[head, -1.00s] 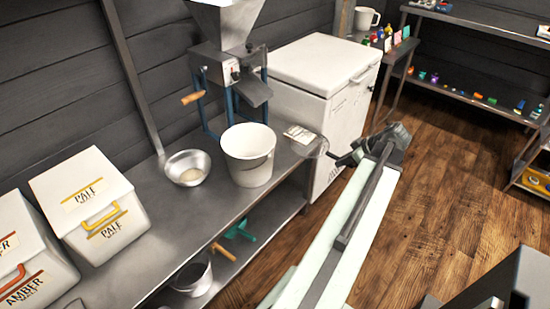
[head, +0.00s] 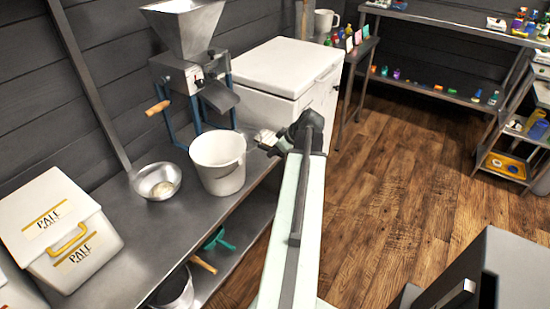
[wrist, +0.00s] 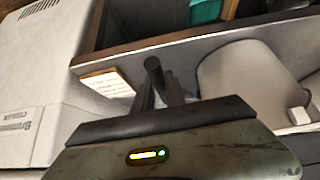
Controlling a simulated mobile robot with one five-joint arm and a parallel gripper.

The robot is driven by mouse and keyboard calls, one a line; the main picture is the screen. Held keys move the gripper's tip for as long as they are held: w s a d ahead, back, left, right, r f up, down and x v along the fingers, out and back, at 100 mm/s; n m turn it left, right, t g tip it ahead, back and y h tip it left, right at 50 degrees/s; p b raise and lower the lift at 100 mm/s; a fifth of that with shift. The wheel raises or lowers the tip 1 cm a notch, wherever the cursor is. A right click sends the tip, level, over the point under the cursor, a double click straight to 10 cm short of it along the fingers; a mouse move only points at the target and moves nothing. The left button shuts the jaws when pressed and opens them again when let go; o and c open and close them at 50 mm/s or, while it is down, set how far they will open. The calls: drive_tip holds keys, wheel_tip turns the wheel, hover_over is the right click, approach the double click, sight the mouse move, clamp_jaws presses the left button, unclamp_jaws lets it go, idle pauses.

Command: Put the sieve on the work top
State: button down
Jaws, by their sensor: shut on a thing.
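My gripper (head: 272,146) is at the end of my arm, beside the right end of the steel work top (head: 120,225). In the wrist view my gripper (wrist: 160,98) is shut on a dark rod-like handle (wrist: 152,65). This appears to be the handle of the sieve, whose faint round outline (head: 251,143) shows left of the gripper tip in the head view. Most of the sieve is hidden or too small to make out. I cannot tell whether it touches the work top.
A white bucket (head: 218,168) stands close left of my gripper. A steel bowl (head: 158,181), a grain mill (head: 190,75) and a pale malt bin (head: 60,235) are further left. A small card (wrist: 108,83) lies near the gripper. A white chest (head: 290,68) stands behind.

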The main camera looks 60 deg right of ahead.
wheel_tip(320, 180, down, 4)
drive_tip(key=b, duration=0.3)
drive_tip(key=shift+r, duration=0.25)
drive_tip(key=c, duration=1.4)
unclamp_jaws()
drive_tip(key=shift+b, duration=0.3)
drive_tip(key=shift+o, duration=0.2)
drive_tip(key=p+v, duration=0.9)
drive_tip(key=v, duration=0.3)
drive_tip(key=shift+p, duration=0.4)
